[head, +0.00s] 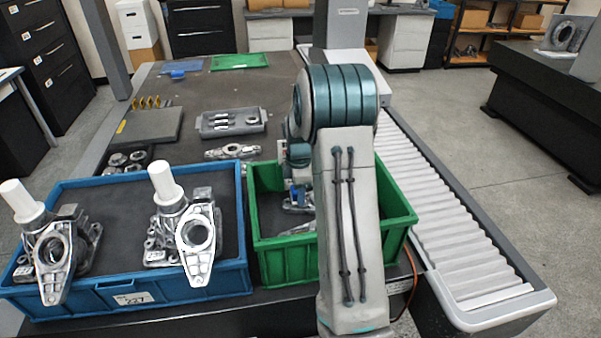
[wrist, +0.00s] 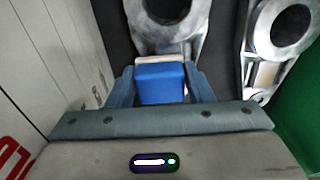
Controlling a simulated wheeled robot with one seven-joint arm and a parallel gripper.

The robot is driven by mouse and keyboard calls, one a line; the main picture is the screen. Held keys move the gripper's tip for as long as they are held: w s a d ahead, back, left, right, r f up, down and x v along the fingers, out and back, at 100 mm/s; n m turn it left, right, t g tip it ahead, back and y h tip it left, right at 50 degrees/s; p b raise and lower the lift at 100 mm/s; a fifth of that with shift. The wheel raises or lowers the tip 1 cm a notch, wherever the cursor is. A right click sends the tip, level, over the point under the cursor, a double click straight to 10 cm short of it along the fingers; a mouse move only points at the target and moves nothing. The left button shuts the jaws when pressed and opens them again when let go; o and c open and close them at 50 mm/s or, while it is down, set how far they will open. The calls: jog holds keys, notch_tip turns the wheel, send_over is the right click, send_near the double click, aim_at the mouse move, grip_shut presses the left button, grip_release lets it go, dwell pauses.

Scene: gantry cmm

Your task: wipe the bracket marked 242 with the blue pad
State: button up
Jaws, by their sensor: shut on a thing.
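My gripper (wrist: 162,88) is shut on the blue pad (wrist: 160,84), which has a pale strip along its far edge. The pad is at the near end of a grey metal bracket (wrist: 182,42) with a large round bore; I cannot tell whether they touch. A second bracket (wrist: 252,62) lies to the right. In the head view my gripper reaches down into the green crate (head: 285,248), mostly hidden behind my arm. Metal parts (head: 296,229) show in that crate beside the arm. I can read no 242 mark in either view.
A blue crate (head: 75,305) labelled 227 stands left of the green one, holding two brackets (head: 190,235) with white cylinders on top. A grey tray (head: 232,123) and a loose bracket (head: 232,152) lie behind. A ribbed grey cover (head: 440,220) runs along the right.

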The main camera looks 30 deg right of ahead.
jog(key=shift+w+d, duration=0.1)
jog(key=shift+w, duration=0.25)
notch_tip(320, 180, up, 4)
jog(key=shift+s+f+p, duration=0.1)
jog(key=shift+f+p, duration=0.1)
jog(key=shift+p, duration=0.8)
jog(key=shift+w+r+p, duration=0.2)
jog(key=shift+r+p, duration=0.3)
jog(key=shift+r, duration=0.15)
jog(key=shift+s+r+p, duration=0.1)
jog(key=shift+r+p, duration=0.85)
jog(key=shift+r, duration=0.6)
jog(key=shift+r, duration=0.1)
